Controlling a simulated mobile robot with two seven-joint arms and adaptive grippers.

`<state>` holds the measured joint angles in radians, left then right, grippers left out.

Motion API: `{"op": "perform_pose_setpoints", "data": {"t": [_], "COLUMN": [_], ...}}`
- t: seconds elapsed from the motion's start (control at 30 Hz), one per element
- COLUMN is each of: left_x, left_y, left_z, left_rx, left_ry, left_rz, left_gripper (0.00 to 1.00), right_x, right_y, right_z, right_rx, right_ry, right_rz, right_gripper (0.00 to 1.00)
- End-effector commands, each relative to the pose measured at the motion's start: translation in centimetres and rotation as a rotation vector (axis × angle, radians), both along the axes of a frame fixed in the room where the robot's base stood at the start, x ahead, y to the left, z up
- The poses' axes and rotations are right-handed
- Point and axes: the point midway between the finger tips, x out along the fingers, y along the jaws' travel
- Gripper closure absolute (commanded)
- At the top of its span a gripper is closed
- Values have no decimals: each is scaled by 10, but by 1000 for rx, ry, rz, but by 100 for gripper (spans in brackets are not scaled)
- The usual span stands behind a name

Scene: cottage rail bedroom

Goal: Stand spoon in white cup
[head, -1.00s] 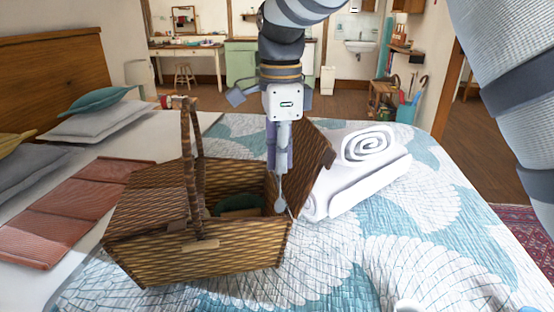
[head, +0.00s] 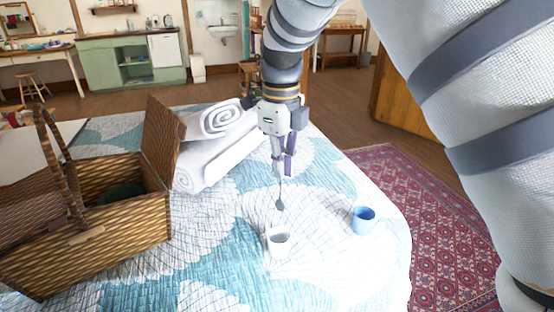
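My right gripper (head: 281,168) points down over the bed and is shut on a grey spoon (head: 280,204). The spoon hangs about upright with its bowl down; the top of its handle is hidden between the fingers. The white cup (head: 271,249) stands upright on the quilt, just below the spoon in the picture. The spoon's bowl shows above the cup's far rim and looks apart from it; I cannot tell the exact height. My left gripper is not in view.
A blue cup (head: 362,220) stands right of the white cup, near the bed's edge. An open wicker basket (head: 110,248) is at left, with rolled white towels (head: 205,165) behind it. The quilt (head: 330,275) in front of the cups is clear.

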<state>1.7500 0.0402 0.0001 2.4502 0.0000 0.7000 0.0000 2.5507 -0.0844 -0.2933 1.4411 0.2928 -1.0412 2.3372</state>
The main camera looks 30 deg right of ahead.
Motion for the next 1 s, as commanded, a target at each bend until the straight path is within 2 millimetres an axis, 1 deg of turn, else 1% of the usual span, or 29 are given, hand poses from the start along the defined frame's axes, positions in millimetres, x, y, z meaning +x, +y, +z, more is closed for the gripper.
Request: {"op": "perform_pose_setpoints", "data": {"t": [0.27, 0.5, 1.0], "left_x": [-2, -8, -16], "left_y": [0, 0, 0], "left_z": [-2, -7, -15], "left_rx": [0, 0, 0], "left_ry": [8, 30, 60], "left_rz": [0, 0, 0], "left_gripper": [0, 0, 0], "right_x": [0, 0, 0], "right_y": [0, 0, 0], "right_z": [-29, -56, -104], "right_rx": [1, 1, 1], "right_ry": [7, 9, 7], "right_rz": [1, 3, 3], "right_gripper": [100, 100, 100]}}
